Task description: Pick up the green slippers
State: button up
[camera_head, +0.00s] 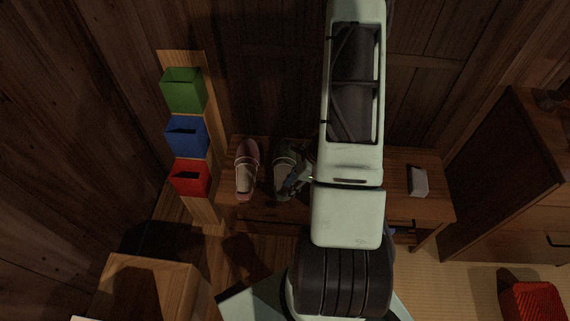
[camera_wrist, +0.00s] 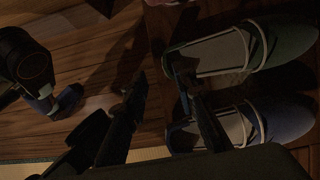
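A dark green slipper (camera_head: 284,172) lies on the wooden bench (camera_head: 398,165), partly covered by my gripper (camera_head: 297,182). In the wrist view a greenish slipper (camera_wrist: 285,42) with a pale strap lies at the upper right. A bluish slipper (camera_wrist: 285,118) lies below it. My gripper (camera_wrist: 162,92) is open in the wrist view, its fingers apart with nothing visible between them. The right finger overlaps the open ends of the slippers in the picture; I cannot tell whether it touches. My arm hides part of the bench in the head view.
A pink slipper (camera_head: 246,170) lies left of the green one. Green (camera_head: 184,92), blue (camera_head: 187,137) and red (camera_head: 190,179) boxes stand at the left. A whitish object (camera_head: 418,182) lies on the bench's right. A cabinet (camera_head: 515,190) and red basket (camera_head: 532,302) are further right.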

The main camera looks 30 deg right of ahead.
jog(key=x, duration=0.2)
jog(key=b+x, duration=0.1)
jog(key=x, duration=0.1)
jog(key=b+x, duration=0.1)
jog(key=x, duration=0.1)
jog(key=shift+d+f, duration=0.2)
jog(key=shift+d, duration=0.15)
grip_shut()
jog(key=shift+r, duration=0.1)
